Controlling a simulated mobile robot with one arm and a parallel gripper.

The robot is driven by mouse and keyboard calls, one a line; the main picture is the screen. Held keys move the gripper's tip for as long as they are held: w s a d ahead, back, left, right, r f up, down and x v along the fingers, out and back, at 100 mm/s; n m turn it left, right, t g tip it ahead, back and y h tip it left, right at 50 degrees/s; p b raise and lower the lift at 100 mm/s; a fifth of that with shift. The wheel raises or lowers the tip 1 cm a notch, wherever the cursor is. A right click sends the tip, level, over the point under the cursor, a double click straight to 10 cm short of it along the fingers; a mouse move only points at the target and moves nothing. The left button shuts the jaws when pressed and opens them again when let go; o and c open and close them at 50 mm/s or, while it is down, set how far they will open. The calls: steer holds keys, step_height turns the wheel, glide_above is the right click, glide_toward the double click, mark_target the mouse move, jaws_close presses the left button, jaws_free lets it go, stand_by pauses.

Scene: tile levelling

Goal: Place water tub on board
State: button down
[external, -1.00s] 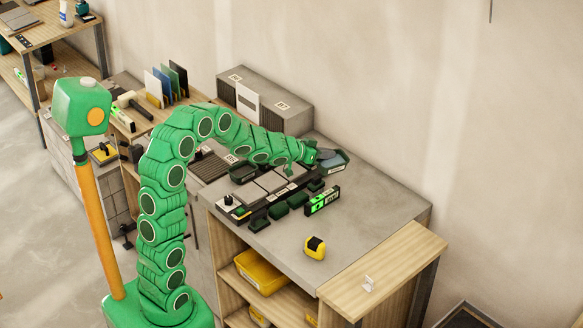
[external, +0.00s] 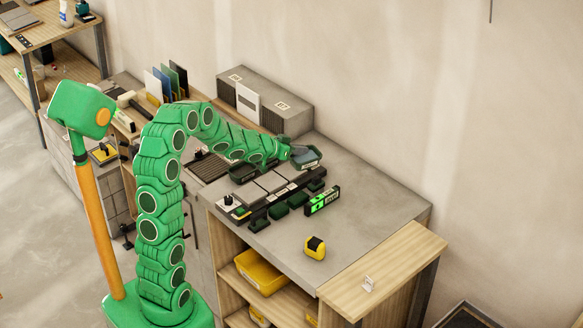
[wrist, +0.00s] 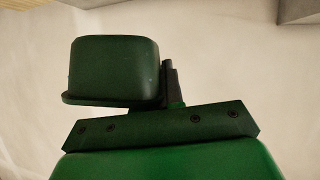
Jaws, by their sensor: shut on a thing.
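The water tub (external: 308,160) is a small dark green tub with a grey-blue inside. My gripper (external: 291,153) is shut on it at the tub's near left side and holds it over the far part of the worktop. In the wrist view the tub (wrist: 115,68) fills the upper left, beside a dark finger (wrist: 170,85); the other finger is hidden. A dark slatted board (external: 208,167) lies on the worktop to the left, partly behind my arm. Grey tiles (external: 271,182) lie in the middle, with a dark bar along their near side.
A green-lit level (external: 322,201) and several dark green blocks (external: 279,211) lie in front of the tiles. A yellow tape measure (external: 315,248) stands near the front edge. Grey boxes (external: 283,107) stand at the back. The worktop's right side (external: 370,200) is clear.

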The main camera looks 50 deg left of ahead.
steer(key=s+a+f+n+y, duration=0.1)
steer(key=s+a+f, duration=0.2)
steer(key=s+a, duration=0.7)
steer(key=s+a+f+n+y, duration=0.1)
steer(key=s+a+f, duration=0.2)
steer(key=s+a, duration=0.7)
steer(key=shift+s+a+f+t, duration=0.3)
steer(key=shift+a+t, duration=0.1)
steer(key=shift+a, duration=2)
steer(key=shift+f, duration=0.1)
steer(key=shift+f, duration=4.7)
steer(key=c, duration=1.3)
jaws_free()
steer(key=shift+o, duration=0.2)
steer(key=shift+f, duration=0.2)
